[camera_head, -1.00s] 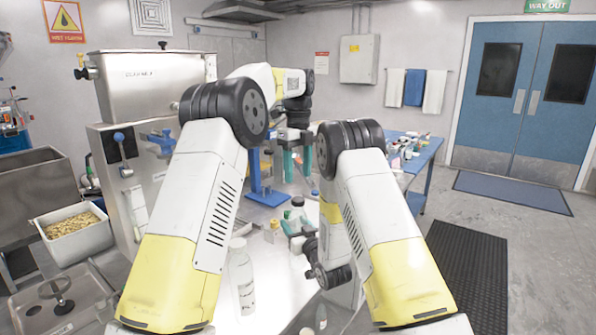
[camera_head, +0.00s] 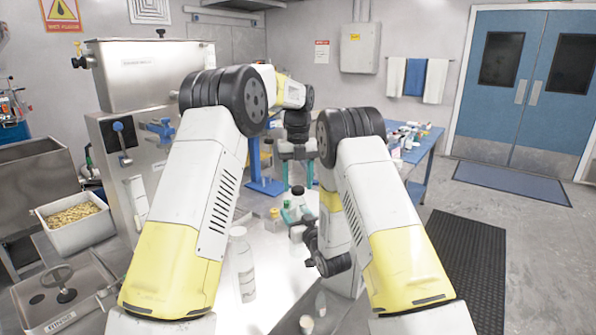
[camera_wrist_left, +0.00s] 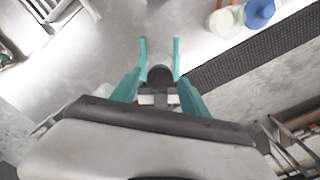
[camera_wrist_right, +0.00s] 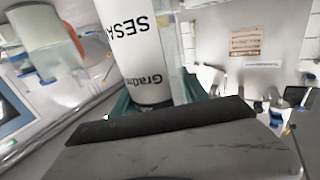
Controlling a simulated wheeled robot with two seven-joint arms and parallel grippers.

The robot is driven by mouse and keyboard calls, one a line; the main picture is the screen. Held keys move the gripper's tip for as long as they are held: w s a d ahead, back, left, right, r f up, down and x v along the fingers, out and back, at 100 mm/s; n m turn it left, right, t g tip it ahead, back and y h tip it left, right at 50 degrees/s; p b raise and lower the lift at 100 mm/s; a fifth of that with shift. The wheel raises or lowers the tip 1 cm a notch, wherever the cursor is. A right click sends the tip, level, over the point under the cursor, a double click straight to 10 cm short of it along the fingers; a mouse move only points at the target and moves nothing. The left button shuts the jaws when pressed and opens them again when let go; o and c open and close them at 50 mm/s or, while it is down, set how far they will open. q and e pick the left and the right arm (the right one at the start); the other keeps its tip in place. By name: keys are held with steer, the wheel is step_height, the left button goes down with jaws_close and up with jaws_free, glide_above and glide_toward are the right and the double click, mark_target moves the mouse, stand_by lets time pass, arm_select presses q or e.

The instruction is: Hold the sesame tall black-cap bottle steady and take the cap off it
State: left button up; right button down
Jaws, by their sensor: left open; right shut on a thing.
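The sesame bottle is white with black lettering and fills the middle of the right wrist view (camera_wrist_right: 140,45). My right gripper (camera_wrist_right: 150,95) is shut on its body. In the head view the bottle's black cap (camera_head: 297,190) shows just below my left gripper (camera_head: 296,178), with the right gripper's wrist below and right. My left gripper points down and is open. In the left wrist view the round dark cap (camera_wrist_left: 159,76) lies between the two teal fingers, with no clear contact. The bottle's lower part is mostly hidden in the head view.
A white bottle (camera_head: 242,265) stands on the steel table, left of the right arm. A blue stand (camera_head: 265,186) is behind. Small jars, one with a yellow top (camera_head: 275,213), stand close by. A blue table (camera_head: 425,160) with clutter is at the right.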

arm_select(q)
steer(key=shift+f, duration=0.45)
steer(key=shift+c, duration=0.4)
